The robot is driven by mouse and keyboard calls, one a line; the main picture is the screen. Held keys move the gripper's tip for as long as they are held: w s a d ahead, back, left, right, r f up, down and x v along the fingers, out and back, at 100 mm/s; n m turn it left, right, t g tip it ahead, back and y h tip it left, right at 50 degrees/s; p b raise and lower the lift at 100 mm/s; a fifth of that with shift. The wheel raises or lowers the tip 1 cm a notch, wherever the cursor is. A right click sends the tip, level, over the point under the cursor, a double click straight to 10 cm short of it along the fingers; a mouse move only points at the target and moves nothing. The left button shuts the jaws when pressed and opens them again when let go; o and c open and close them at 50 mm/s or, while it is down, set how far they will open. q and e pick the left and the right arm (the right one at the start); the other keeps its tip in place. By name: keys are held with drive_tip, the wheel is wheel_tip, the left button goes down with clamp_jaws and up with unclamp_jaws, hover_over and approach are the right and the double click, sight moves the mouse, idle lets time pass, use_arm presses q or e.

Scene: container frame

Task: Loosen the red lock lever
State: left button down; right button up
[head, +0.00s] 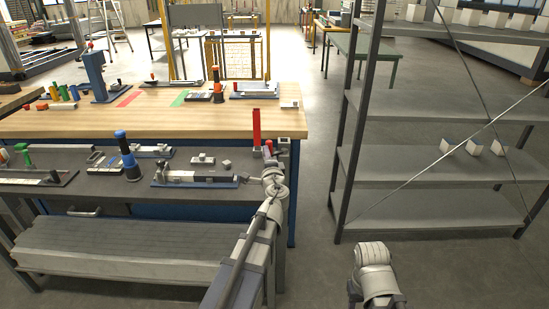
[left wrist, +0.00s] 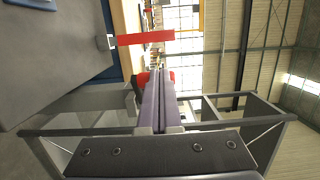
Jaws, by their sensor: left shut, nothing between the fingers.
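The red lever (head: 256,128) stands upright at the right end of the grey bench, near the wooden table's front corner. In the left wrist view the red lever (left wrist: 146,39) shows as a long bar rising from a small grey mount. My left gripper (head: 269,151) is just right of the lever's lower part in the head view. In the left wrist view the gripper's fingers (left wrist: 155,100) are together and empty, with a visible gap to the lever. Red patches show by the fingertips; I cannot tell what they belong to. My right gripper does not show.
The grey bench (head: 120,195) holds a blue-based fixture (head: 195,178) and a blue-and-black tool (head: 127,155) left of the lever. The wooden table (head: 230,118) is behind. A metal shelf (head: 430,205) stands at right, with open floor (head: 318,185) between.

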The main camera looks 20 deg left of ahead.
use_arm(q)
drive_tip(key=shift+w+a+m+h, duration=0.15)
drive_tip(key=shift+w+a+h, duration=0.15)
drive_tip(key=shift+a, duration=0.35)
drive_tip(key=shift+w+a+m+h, duration=0.2)
drive_tip(key=shift+w+a, duration=0.2)
drive_tip(key=shift+a, duration=0.2)
idle(1.3)
